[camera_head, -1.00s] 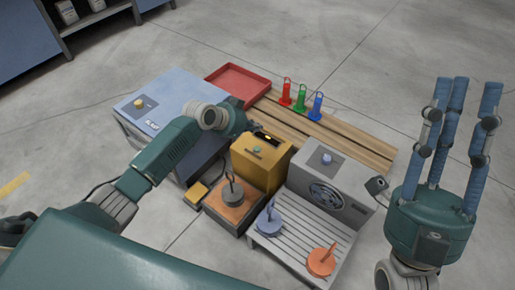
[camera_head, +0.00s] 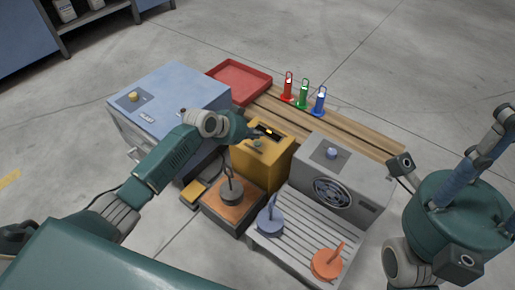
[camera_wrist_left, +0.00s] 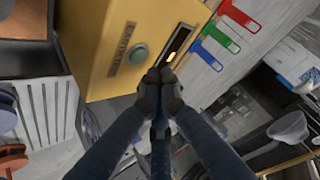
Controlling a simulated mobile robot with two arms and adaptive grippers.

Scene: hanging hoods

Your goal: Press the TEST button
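The yellow box (camera_head: 268,170) stands in the middle of the head view. It has a dark slot with a lit yellow mark and a small green round button (camera_head: 257,143). In the left wrist view the button (camera_wrist_left: 138,53) sits beside a dark label too blurred to read surely. My left gripper (camera_head: 252,131) is over the box's top, beside the button and near the slot. In the wrist view its fingertips (camera_wrist_left: 160,76) are together, with nothing seen between them; contact with the box is unclear.
A blue cabinet (camera_head: 180,88) with a yellow knob stands left. A grey fan unit (camera_head: 345,172) is right of the box. Weights stand in front, including an orange one (camera_head: 327,263). Red, green and blue tags (camera_head: 303,95) stand behind, near a red tray (camera_head: 240,76).

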